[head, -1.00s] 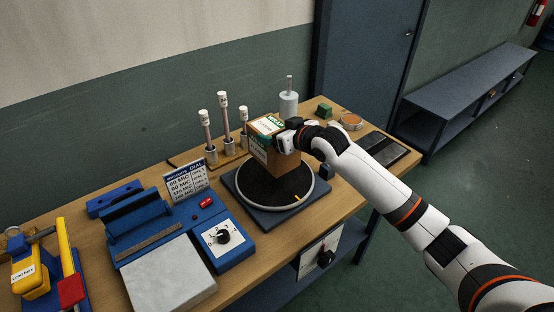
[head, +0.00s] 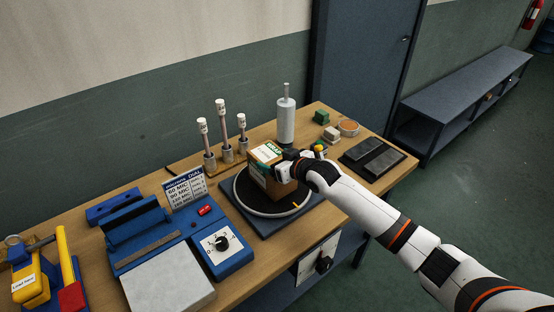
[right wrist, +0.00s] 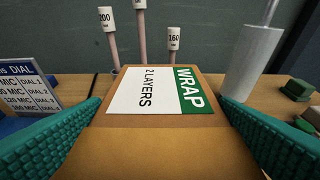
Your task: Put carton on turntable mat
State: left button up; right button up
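The brown carton (head: 272,181) has a white and green label reading "WRAP 2 LAYERS", which also shows on its top in the right wrist view (right wrist: 160,92). It is upright over the dark round turntable mat (head: 243,197), inside the mat's pale ring. I cannot tell whether its base touches the mat. My right gripper (head: 284,168) is around the carton from the right. Its teal finger pads lie against the carton's two sides in the right wrist view (right wrist: 160,135). My left gripper is not in view.
A blue sealer with a dial (head: 222,243) and a settings sign (head: 185,189) stand left of the turntable. Several white-capped posts (head: 222,120) and a grey roll on a spindle (head: 286,122) stand behind it. Dark pads (head: 374,158) lie on the right.

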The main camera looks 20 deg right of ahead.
jog(key=o, duration=0.3)
jog(key=shift+s+r, duration=0.1)
jog(key=b+v, duration=0.1)
jog(key=v, duration=1.1)
jog(key=shift+b, duration=0.3)
